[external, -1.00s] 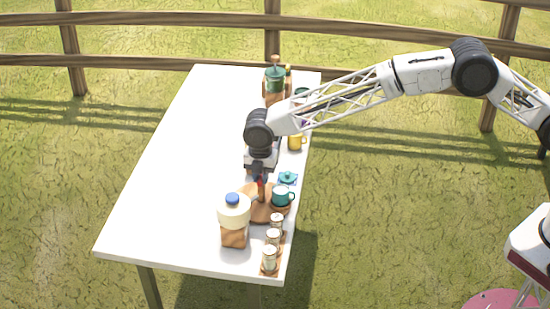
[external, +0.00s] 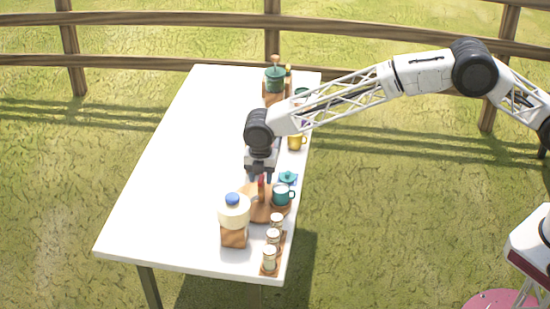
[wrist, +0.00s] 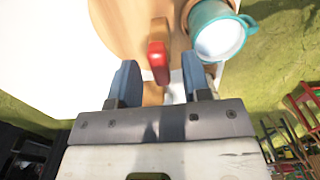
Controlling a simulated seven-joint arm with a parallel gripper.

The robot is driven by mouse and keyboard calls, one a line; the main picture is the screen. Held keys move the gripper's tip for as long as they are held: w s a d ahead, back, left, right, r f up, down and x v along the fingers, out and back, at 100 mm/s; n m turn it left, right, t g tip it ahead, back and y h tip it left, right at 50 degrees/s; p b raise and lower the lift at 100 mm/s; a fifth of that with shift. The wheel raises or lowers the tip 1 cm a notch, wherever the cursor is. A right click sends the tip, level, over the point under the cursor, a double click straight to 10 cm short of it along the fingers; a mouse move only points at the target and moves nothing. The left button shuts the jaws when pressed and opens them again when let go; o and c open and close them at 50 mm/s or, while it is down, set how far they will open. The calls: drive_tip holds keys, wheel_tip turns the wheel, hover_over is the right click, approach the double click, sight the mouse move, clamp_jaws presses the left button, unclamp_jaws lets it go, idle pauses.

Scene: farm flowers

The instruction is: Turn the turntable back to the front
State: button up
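The turntable (external: 250,207) is a round wooden board near the front right of the white table; part of it also shows in the wrist view (wrist: 115,30). An upright wooden piece with a red end (wrist: 157,62) stands on it. My gripper (external: 261,177) points down above the turntable. Its two blue-grey fingers are apart, with the red end between them in the wrist view and no visible contact. A teal mug (external: 281,196) stands at the turntable's right side. A jug with a blue cap (external: 234,210) hides its front left edge.
Several small jars (external: 273,237) stand in a row on a wooden tray at the front right. A teal lidded item (external: 288,177) sits behind the mug. A yellow mug (external: 297,141) and a green-topped container (external: 275,80) are farther back. The table's left side is clear.

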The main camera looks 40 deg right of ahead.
drive_tip(key=shift+r, duration=0.15)
drive_tip(key=shift+r, duration=3.75)
